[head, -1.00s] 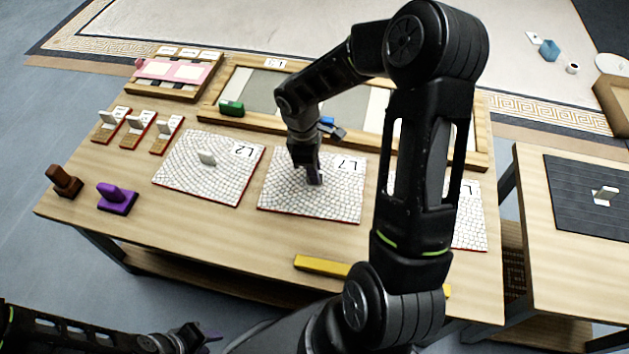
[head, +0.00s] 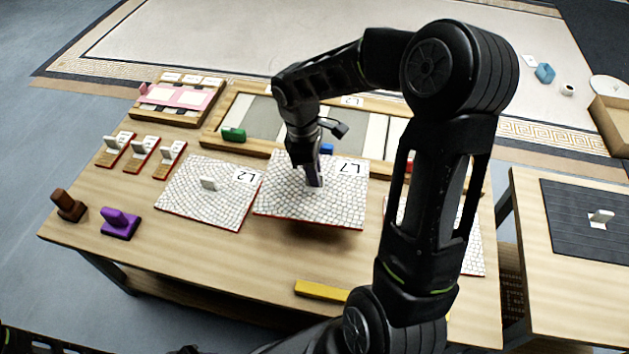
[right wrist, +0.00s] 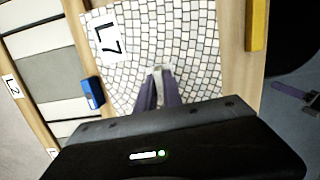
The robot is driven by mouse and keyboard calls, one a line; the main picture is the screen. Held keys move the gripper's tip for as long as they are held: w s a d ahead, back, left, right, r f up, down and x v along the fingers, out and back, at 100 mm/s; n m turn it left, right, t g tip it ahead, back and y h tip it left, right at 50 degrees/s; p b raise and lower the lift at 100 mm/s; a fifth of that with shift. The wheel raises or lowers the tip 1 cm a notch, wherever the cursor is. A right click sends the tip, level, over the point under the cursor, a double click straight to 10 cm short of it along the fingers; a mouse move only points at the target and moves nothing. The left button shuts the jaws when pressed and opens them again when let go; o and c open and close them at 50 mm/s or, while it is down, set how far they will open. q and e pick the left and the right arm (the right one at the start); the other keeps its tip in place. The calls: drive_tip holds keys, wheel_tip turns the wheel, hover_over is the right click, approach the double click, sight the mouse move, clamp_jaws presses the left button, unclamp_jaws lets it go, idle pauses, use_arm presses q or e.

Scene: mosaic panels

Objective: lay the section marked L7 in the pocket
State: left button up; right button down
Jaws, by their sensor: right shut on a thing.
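The section marked L7 (head: 335,205) is a white mosaic panel with a reddish edge. My right gripper (head: 314,180) is shut on its upright handle and holds it above the table, with a shadow below. In the right wrist view the L7 section (right wrist: 185,35) lies beyond the fingers, which close on its pale handle (right wrist: 160,80). The wooden frame (head: 210,128) behind it has grey pockets (head: 262,117) and white strips. My left gripper barely shows at the bottom edge (head: 187,350).
The L2 section (head: 190,205) lies left of L7, and another section (head: 475,245) is partly behind my right arm. Green (head: 233,134) and blue (head: 327,149) blocks sit on the frame's front rail. A yellow bar (head: 320,291) lies at the table's front.

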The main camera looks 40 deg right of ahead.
drive_tip(key=shift+r, duration=0.35)
idle(0.4)
drive_tip(key=shift+w+a+r+p, duration=0.15)
drive_tip(key=shift+p, duration=0.15)
drive_tip(key=w+a+r+m+p, duration=0.1)
drive_tip(key=a+p, duration=0.1)
drive_tip(key=w+a+r+m+p, duration=0.1)
drive_tip(key=w+a+p, duration=0.1)
drive_tip(key=a+p, duration=0.1)
drive_tip(key=w+a+m+p, duration=0.1)
drive_tip(key=a+m+p, duration=0.1)
drive_tip(key=p, duration=0.1)
drive_tip(key=shift+w+a+r+y, duration=0.2)
drive_tip(key=shift+a+r+y, duration=0.15)
drive_tip(key=shift+r+y, duration=0.05)
drive_tip(key=w+a+m+p, duration=0.2)
drive_tip(key=a+m+p, duration=0.2)
drive_tip(key=a, duration=0.3)
drive_tip(key=shift+a+p, duration=0.3)
drive_tip(key=shift+p, duration=0.55)
drive_tip(key=shift+w+a, duration=0.1)
